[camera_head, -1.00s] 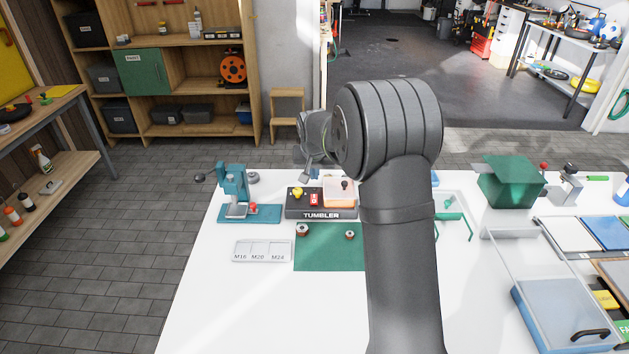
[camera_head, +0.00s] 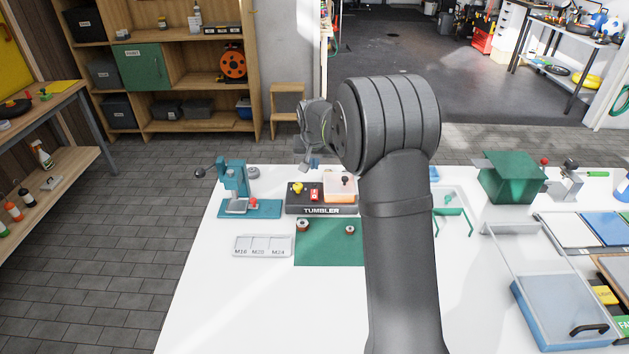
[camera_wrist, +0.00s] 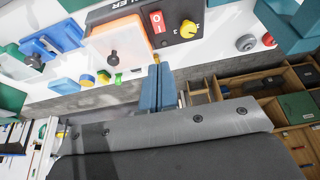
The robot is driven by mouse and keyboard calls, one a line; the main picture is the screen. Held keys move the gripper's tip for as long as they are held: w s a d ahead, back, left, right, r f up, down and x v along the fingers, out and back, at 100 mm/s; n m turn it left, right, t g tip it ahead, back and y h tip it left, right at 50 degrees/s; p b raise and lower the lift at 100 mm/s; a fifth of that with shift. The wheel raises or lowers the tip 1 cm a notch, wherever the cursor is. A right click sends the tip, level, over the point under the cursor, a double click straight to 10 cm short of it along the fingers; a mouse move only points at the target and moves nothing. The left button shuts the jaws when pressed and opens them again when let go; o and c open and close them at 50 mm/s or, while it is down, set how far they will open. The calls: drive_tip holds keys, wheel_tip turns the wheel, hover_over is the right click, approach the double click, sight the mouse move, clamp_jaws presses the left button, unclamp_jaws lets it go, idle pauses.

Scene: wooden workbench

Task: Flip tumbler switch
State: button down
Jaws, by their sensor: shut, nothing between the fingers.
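A dark box labelled TUMBLER (camera_head: 321,209) stands at the back of the white bench. On its top are a red rocker switch (camera_head: 314,194), a yellow knob (camera_head: 297,188) to its left, and a clear orange-tinted cover (camera_head: 340,188) to its right, with a dark-knobbed lever (camera_head: 345,181) there. My gripper (camera_head: 314,164) is above and behind the box, its blue fingers shut and empty. In the wrist view my gripper's fingers (camera_wrist: 158,70) are together, apart from the box; the red switch (camera_wrist: 157,21), yellow knob (camera_wrist: 189,28) and orange cover (camera_wrist: 116,42) show beyond them.
A teal press (camera_head: 236,190) stands left of the box. A green mat (camera_head: 325,250) with two small spools and a labelled tray (camera_head: 262,246) lie in front. My arm hides the bench right of the box. The left front of the bench is clear.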

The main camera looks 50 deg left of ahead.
sight(315, 196)
drive_tip(key=x, duration=1.3)
drive_tip(key=shift+s+d+f, duration=0.15)
drive_tip(key=shift+d+f, duration=0.05)
drive_tip(key=shift+f, duration=0.35)
drive_tip(key=shift+a+f, duration=0.15)
drive_tip(key=shift+f, duration=0.2)
drive_tip(key=shift+s+d+f, duration=0.25)
drive_tip(key=shift+s+d, duration=0.35)
drive_tip(key=shift+d, duration=0.15)
drive_tip(key=w+a+v, duration=0.1)
drive_tip(key=v, duration=1.3)
drive_tip(key=shift+r, duration=0.55)
